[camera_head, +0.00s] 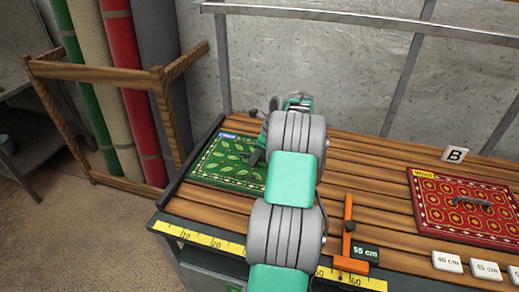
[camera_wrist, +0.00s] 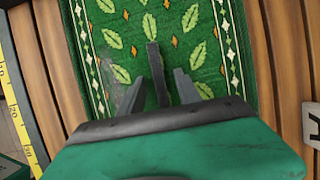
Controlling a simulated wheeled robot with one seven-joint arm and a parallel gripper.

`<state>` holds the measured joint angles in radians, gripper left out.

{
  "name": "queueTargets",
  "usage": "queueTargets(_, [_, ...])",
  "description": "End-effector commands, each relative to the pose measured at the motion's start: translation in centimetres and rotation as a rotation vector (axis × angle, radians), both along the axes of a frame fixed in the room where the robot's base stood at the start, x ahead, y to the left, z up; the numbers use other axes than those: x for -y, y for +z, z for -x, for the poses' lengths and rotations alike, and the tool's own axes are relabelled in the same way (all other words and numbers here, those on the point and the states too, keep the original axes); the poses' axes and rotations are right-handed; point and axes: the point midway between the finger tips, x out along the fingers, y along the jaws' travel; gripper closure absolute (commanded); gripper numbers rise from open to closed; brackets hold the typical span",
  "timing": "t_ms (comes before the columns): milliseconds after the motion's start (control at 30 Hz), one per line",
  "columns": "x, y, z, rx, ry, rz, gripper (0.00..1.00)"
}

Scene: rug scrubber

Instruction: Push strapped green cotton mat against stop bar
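The green mat (camera_head: 228,162) has a pale leaf pattern and a blue label at its upper left corner. It lies flat at the left end of the slatted bench, close to the dark raised bar (camera_head: 188,150) along that edge. I cannot tell whether they touch. My gripper (camera_head: 255,156) points down over the right part of the mat. In the wrist view, dark grey finger-like pieces of my gripper (camera_wrist: 170,95) stand over the green mat (camera_wrist: 205,55). No strap is clearly seen; it may be hidden among them. My arm hides part of the mat's right side.
A yellow ruler (camera_head: 200,239) runs along the front edge. A red mat with a handle (camera_head: 445,210) lies at the right, near a B card (camera_head: 454,155). Bare slats lie between the mats.

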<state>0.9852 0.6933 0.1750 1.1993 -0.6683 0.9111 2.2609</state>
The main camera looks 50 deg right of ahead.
Motion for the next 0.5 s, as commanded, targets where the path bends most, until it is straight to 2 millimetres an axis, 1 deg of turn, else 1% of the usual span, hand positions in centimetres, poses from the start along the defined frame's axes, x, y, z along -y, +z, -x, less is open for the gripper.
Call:
queueTargets(100, [-0.11, -0.51, -0.2, 0.0, 0.001, 0.0, 0.6])
queueTargets(333, [-0.1, -0.56, -0.21, 0.001, 0.001, 0.001, 0.6])
queueTargets(500, [-0.1, -0.55, -0.21, 0.001, 0.001, 0.001, 0.73])
